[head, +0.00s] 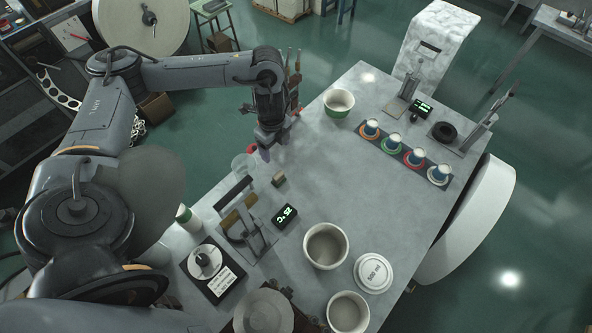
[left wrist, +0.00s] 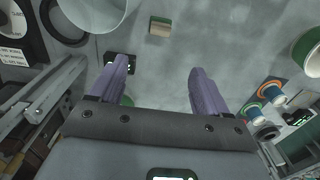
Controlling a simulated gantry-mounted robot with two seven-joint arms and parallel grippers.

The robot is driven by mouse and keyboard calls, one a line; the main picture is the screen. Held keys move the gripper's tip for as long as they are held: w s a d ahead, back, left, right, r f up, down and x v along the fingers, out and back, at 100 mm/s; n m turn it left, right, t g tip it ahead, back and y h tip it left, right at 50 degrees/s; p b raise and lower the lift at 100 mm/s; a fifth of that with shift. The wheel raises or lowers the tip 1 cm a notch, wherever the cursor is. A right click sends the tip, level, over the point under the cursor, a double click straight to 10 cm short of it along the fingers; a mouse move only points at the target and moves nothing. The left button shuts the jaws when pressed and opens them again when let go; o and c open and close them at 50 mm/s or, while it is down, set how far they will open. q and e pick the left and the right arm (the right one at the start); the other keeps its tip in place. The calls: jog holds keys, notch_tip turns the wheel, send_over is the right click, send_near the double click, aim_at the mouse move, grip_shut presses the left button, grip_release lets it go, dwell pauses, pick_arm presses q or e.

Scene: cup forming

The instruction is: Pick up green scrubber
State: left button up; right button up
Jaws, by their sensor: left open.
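A small block with a tan face and a greenish edge (head: 278,181), the likeliest scrubber, lies on the grey table near the left edge. It also shows in the left wrist view (left wrist: 160,27), at the top middle, beyond the fingertips. My left gripper (head: 264,154) is over the table, just behind the block in the head view. In the left wrist view its two purple fingers (left wrist: 160,72) are spread apart with nothing between them. The block is apart from the fingers. My right gripper is not in view.
A lever press (head: 245,232) is close by. A green-banded tub (head: 338,103) and a row of small cups (head: 404,158) stand farther right. The table middle is clear.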

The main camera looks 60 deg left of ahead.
pick_arm(q)
jog(key=b, duration=0.5)
send_over(278, 175)
notch_tip(278, 175, down, 7)
notch_tip(278, 175, down, 6)
jog(key=b, duration=0.4)
jog(key=shift+w+d+r+b, duration=0.1)
jog(key=shift+w+b, duration=0.05)
jog(key=shift+b, duration=0.2)
jog(key=shift+f+b, duration=0.5)
jog(key=shift+f, duration=2.1)
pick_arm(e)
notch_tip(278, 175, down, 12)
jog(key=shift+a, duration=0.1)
pick_arm(q)
jog(key=c, duration=1)
jog(key=shift+c, duration=0.2)
jog(key=shift+r, duration=0.15)
